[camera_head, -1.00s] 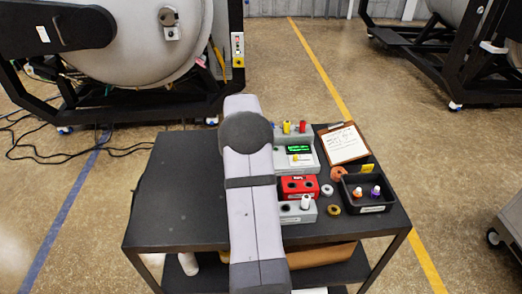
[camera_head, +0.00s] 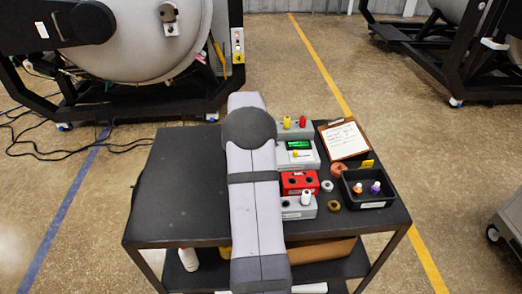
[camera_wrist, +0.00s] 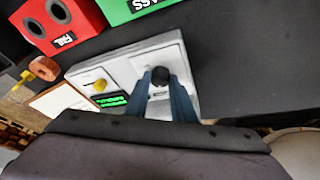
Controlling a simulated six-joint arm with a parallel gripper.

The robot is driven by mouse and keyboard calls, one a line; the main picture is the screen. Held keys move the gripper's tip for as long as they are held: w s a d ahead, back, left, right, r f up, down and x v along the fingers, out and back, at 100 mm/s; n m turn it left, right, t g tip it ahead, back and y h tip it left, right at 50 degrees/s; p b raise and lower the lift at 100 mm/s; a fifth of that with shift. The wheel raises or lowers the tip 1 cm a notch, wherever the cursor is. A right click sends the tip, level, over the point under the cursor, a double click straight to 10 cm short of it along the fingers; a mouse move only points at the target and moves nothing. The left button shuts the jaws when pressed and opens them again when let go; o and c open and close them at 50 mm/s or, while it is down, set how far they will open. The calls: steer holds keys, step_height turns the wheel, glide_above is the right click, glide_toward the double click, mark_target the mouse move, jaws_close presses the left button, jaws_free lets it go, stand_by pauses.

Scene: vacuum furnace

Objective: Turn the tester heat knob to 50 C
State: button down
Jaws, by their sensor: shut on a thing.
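The tester is a pale box with a green-lit display. In the head view the tester (camera_head: 312,159) stands on the cart, partly hidden by my arm. In the wrist view the tester (camera_wrist: 121,66) shows a yellow knob (camera_wrist: 99,85) near its green display (camera_wrist: 113,100) and a black round knob (camera_wrist: 160,75) on its other side. My gripper (camera_wrist: 164,84) has its blue fingers shut on the black knob, one on each side. No temperature mark is readable, and the display text is too small to read. My arm hides the gripper in the head view.
A red FAIL box (camera_head: 296,190) and a green PASS box (camera_wrist: 128,8) stand near the tester. A clipboard (camera_head: 343,141), loose rings and a black tray (camera_head: 368,203) with two small bottles lie to the right. The left part of the cart top (camera_head: 180,185) is bare.

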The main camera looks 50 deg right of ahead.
steer(key=shift+s+n+t+y, duration=0.15)
steer(key=shift+n+t, duration=0.2)
steer(key=shift+n, duration=0.55)
steer(key=shift+n+t+y, duration=0.15)
steer(key=shift+n+t, duration=0.2)
steer(key=shift+n, duration=0.55)
steer(key=c, duration=1.5)
jaws_free()
steer(key=shift+b+v, duration=1.45)
steer(key=shift+v, duration=2.25)
